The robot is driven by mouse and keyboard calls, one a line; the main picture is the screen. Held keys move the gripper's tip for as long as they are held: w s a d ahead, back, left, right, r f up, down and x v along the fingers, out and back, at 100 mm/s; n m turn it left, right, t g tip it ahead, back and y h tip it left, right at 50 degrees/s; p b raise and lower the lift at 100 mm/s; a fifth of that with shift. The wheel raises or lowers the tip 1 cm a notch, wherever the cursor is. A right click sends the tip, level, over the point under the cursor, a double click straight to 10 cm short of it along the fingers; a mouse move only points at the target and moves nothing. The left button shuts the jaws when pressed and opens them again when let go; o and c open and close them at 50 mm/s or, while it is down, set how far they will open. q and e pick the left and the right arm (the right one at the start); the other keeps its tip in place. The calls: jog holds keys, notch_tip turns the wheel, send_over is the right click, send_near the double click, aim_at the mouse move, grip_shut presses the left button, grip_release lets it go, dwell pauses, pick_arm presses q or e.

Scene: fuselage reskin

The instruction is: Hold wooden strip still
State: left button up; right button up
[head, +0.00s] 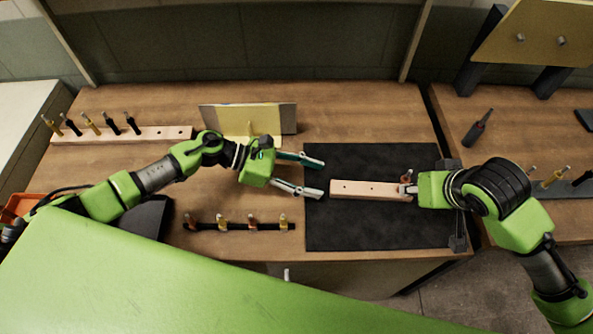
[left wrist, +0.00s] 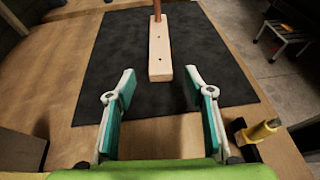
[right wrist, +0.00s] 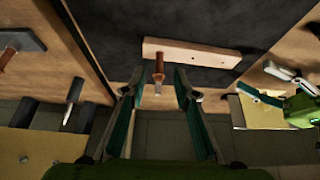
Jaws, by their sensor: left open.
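The light wooden strip (head: 365,190) lies flat on the black mat (head: 350,232), with small holes in its top. A copper-coloured pin (head: 405,187) stands at its right end; the right wrist view shows this pin (right wrist: 158,68) too. My left gripper (head: 322,178) is open and empty, just left of the strip's free end. In the left wrist view the strip (left wrist: 160,60) lies beyond the open fingertips, apart from them. My right gripper (right wrist: 160,80) is open, its fingers either side of the pin with gaps visible. The right fingers are mostly hidden in the head view.
A wooden rack (head: 155,134) with several pins stands at the back left. A dark rack (head: 240,227) with several pins lies near the front edge. A yellowish panel (head: 240,118) stands behind my left gripper. A dark-handled tool (head: 478,128) is on the right table. The mat around the strip is clear.

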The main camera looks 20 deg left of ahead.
aim_at(346, 187)
pick_arm(q)
jog(key=x, duration=0.9)
jog(key=shift+a, duration=0.1)
jog(key=c, duration=1.3)
pick_arm(e)
jog(key=shift+c, duration=0.3)
jog(key=w+g, duration=0.1)
jog(key=w+a+g, duration=0.1)
jog(key=w, duration=0.1)
jog(key=w+a, duration=0.1)
jog(key=shift+w+f+g, duration=0.15)
jog(key=shift+g, duration=0.25)
jog(key=shift+w+r+g+h, duration=0.35)
jog(key=shift+g+h, duration=0.15)
jog(key=shift+g, duration=0.3)
jog(key=shift+w+d+r+g+h, duration=0.2)
jog(key=shift+w+r+g+h, duration=0.1)
jog(key=shift+r+g, duration=0.35)
jog(key=shift+f, duration=4.45)
jog(key=shift+c, duration=0.2)
